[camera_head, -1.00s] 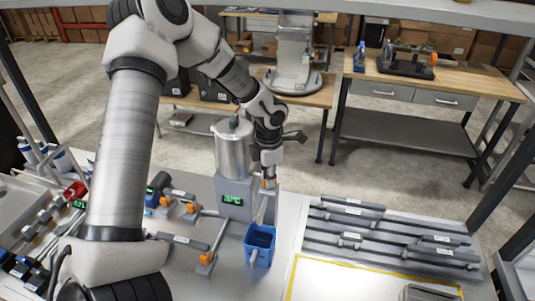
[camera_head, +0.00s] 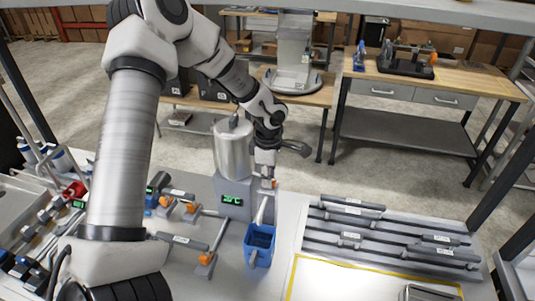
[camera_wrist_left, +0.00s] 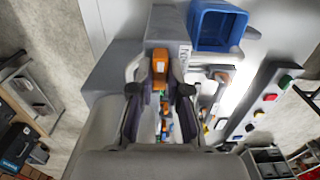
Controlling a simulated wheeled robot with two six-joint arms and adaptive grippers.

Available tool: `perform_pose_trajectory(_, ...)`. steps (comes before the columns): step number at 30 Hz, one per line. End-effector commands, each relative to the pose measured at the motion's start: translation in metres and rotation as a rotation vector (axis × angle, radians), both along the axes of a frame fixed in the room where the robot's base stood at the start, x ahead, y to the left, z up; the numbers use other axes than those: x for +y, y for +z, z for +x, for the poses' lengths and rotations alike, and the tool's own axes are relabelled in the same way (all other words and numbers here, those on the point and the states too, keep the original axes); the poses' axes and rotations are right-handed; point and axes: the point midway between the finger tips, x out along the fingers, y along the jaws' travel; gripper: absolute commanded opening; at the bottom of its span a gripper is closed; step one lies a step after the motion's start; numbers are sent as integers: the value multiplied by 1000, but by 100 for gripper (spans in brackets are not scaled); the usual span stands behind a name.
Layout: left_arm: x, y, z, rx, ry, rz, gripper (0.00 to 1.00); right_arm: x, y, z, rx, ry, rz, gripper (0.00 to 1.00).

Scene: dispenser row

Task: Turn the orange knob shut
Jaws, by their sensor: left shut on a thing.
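The orange knob (camera_wrist_left: 160,67) sits on the grey dispenser, between my left gripper's two fingers in the left wrist view. My left gripper (camera_wrist_left: 159,88) is shut on it. In the head view the left gripper (camera_head: 267,180) reaches down to the right side of the steel tank, and only a small part of the knob (camera_head: 274,184) shows. The dispenser (camera_head: 231,188) has a green display and a steel tank on top. My right gripper is not in view.
A blue square container (camera_head: 260,246) stands just in front of the dispenser, below the gripper. Other grey handles with orange parts (camera_head: 206,259) lie to the left. A rack of grey bars (camera_head: 350,230) and a yellow-edged white panel (camera_head: 340,285) are to the right.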

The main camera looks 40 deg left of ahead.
Motion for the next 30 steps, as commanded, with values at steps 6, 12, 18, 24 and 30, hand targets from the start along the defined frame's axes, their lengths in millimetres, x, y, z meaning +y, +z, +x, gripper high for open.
perform_pose_trajectory(6, -1, -3, -2, 6, -7, -3, 0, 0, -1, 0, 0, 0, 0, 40)
perform_pose_trajectory(12, -1, -3, -2, 6, -6, -3, 23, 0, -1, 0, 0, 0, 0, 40)
perform_pose_trajectory(18, -1, -2, -1, 4, -6, -2, 41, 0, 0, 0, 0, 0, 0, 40)
perform_pose_trajectory(24, 0, 2, -1, 2, -5, 0, 41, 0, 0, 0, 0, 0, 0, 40)
perform_pose_trajectory(30, -1, 37, 1, -2, -5, 0, 41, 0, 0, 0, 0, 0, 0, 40)
